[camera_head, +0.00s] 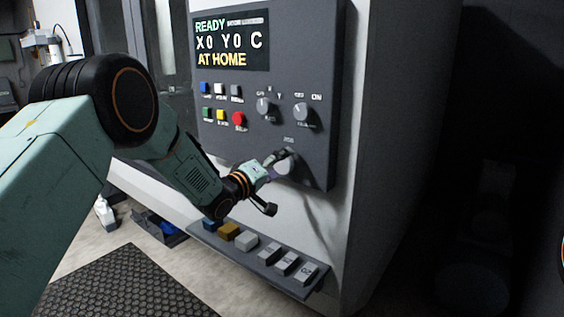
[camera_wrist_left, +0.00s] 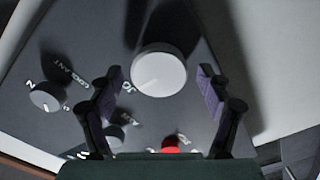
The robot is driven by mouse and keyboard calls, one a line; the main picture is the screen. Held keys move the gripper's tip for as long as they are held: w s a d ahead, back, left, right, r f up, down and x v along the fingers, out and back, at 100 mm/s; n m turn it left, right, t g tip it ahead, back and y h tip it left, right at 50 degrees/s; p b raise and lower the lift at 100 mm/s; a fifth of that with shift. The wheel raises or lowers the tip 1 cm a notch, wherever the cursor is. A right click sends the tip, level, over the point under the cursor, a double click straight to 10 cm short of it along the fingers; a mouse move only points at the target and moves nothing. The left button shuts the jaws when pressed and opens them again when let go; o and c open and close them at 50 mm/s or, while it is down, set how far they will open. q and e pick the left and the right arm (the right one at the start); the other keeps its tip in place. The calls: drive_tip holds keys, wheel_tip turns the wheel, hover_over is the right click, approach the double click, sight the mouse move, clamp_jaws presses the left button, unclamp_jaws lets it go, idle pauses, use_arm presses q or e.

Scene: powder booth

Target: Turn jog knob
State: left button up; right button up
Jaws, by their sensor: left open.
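The jog knob (camera_head: 285,162) is a large round light-grey knob low on the dark control panel (camera_head: 318,95). In the left wrist view the jog knob (camera_wrist_left: 159,72) has a faint pointer line and part of a label beside it. My left gripper (camera_head: 271,180) is at the knob in the head view, partly covering it. In the left wrist view my left gripper (camera_wrist_left: 158,95) is open, with one purple-padded finger on each side of the knob and gaps to both. I cannot tell how far it is from the panel face. My right gripper is not in view.
Two smaller knobs (camera_head: 264,106) and several coloured buttons, including a red one (camera_head: 239,120), sit above on the panel. A screen (camera_head: 231,42) reads READY and AT HOME. A shelf (camera_head: 310,291) with several blocks juts out below. A dark mat (camera_head: 125,285) lies on the floor.

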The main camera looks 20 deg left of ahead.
use_arm(q)
drive_tip(key=shift+w+d, duration=0.15)
drive_tip(key=shift+w, duration=0.4)
drive_tip(key=shift+s+r, duration=0.1)
drive_tip(key=shift+s, duration=0.1)
drive_tip(key=shift+w+d, duration=0.1)
drive_tip(key=shift+w, duration=0.2)
drive_tip(key=c, duration=0.4)
drive_tip(key=shift+s, duration=0.1)
drive_tip(key=c, duration=0.8)
